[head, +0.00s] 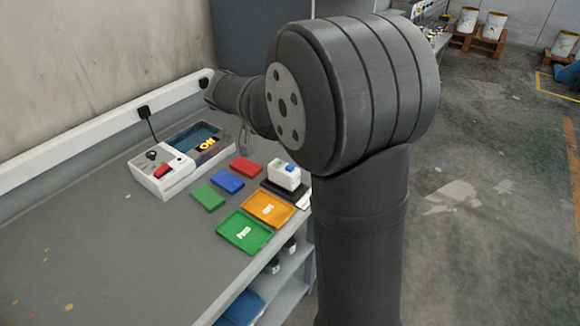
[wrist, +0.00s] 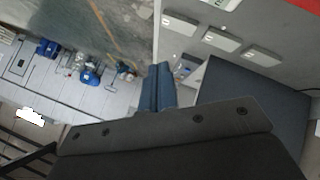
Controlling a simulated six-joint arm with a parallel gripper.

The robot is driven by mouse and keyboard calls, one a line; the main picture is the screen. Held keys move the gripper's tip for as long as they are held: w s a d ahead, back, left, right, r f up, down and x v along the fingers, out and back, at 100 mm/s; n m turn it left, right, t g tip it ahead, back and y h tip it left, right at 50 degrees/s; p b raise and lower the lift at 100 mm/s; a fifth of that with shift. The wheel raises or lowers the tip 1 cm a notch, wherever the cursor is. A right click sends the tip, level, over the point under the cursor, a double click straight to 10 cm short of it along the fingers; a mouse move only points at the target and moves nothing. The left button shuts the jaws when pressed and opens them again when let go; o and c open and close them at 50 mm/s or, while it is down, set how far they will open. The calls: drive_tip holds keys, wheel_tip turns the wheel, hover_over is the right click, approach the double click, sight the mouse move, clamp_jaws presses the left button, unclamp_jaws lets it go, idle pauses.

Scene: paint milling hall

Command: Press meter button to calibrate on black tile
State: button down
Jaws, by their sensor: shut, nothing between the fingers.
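The meter (head: 284,175), a small white box with a blue button (head: 290,168) on top, stands upright on the bench near its right edge. A flat black piece (head: 272,188), which looks like the black tile, shows under and beside it; I cannot tell exactly how the two meet. A white piece (head: 302,201) lies just in front. My gripper (wrist: 158,72) is shut and empty in the wrist view, pointing across the hall, with no meter in that view. In the head view my arm hides most of it, above the back of the bench and apart from the meter.
Green (head: 208,197), blue (head: 227,181) and red (head: 246,168) panels lie left of the meter. A green tray (head: 244,232) and an orange tray (head: 268,208) lie in front. A white machine (head: 160,175) with a red switch and a bath stands behind. The bench's left is mostly clear.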

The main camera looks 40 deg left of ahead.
drive_tip(key=shift+w, duration=0.1)
idle(0.3)
hover_over(287, 172)
drive_tip(key=shift+a+f, duration=0.1)
drive_tip(key=shift+f, duration=4.35)
drive_tip(key=shift+f, duration=0.1)
drive_tip(key=shift+f, duration=0.3)
drive_tip(key=shift+f, duration=0.45)
drive_tip(key=shift+r, duration=0.9)
